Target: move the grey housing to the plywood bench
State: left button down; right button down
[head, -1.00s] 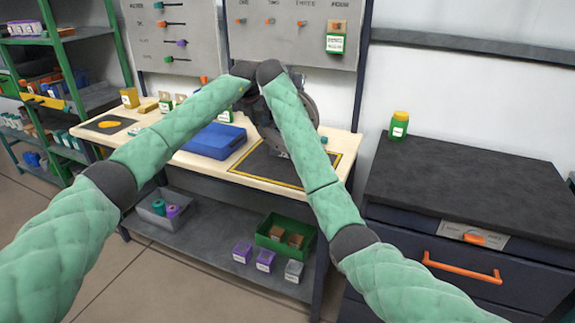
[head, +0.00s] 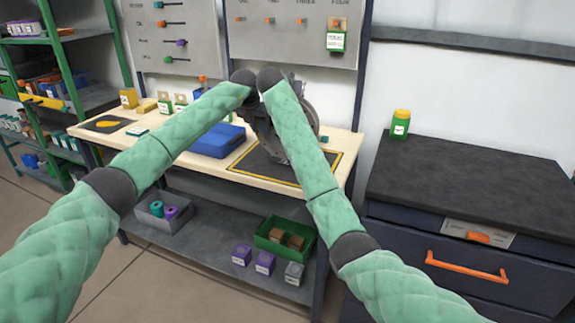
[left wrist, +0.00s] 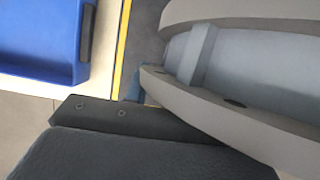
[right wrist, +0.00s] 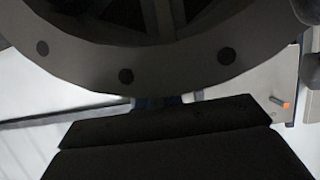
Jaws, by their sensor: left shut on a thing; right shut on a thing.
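The grey housing (head: 262,122) is a large round flanged part, held up over the back of the plywood bench (head: 345,146). Both my arms partly hide it in the head view. My left gripper (head: 248,96) is shut on its left side; the left wrist view shows the dark jaw (left wrist: 140,108) against the curved grey flange (left wrist: 230,120). My right gripper (right wrist: 160,104) is shut on its rim; the right wrist view shows the bolted ring (right wrist: 180,62) just above the jaw. The head view does not show clearly whether the housing touches the bench.
A dark mat with a yellow border (head: 245,168) lies on the bench below the housing. A blue tray (head: 215,142) sits left of it. Small boxes stand at the back left. A dark cabinet (head: 470,190) with a green jar (head: 400,124) stands to the right.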

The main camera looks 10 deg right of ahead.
pick_arm(q)
jog(key=shift+f, duration=0.5)
pick_arm(e)
jog(key=shift+f, duration=0.1)
pick_arm(q)
jog(key=c, duration=1.2)
grip_release()
jog(key=shift+s+r, duration=0.1)
pick_arm(e)
jog(key=c, duration=1.5)
grip_release()
jog(key=shift+c, duration=0.2)
pick_arm(q)
jog(key=shift+o, duration=0.2)
jog(key=shift+r, duration=0.1)
pick_arm(e)
jog(key=shift+s, duration=0.1)
pick_arm(q)
jog(key=shift+r, duration=0.1)
pick_arm(e)
jog(key=shift+f, duration=0.15)
pick_arm(q)
jog(key=shift+s+a+r, duration=0.1)
jog(key=shift+r, duration=0.25)
jog(key=v, duration=1.1)
pick_arm(e)
jog(key=v, duration=1.2)
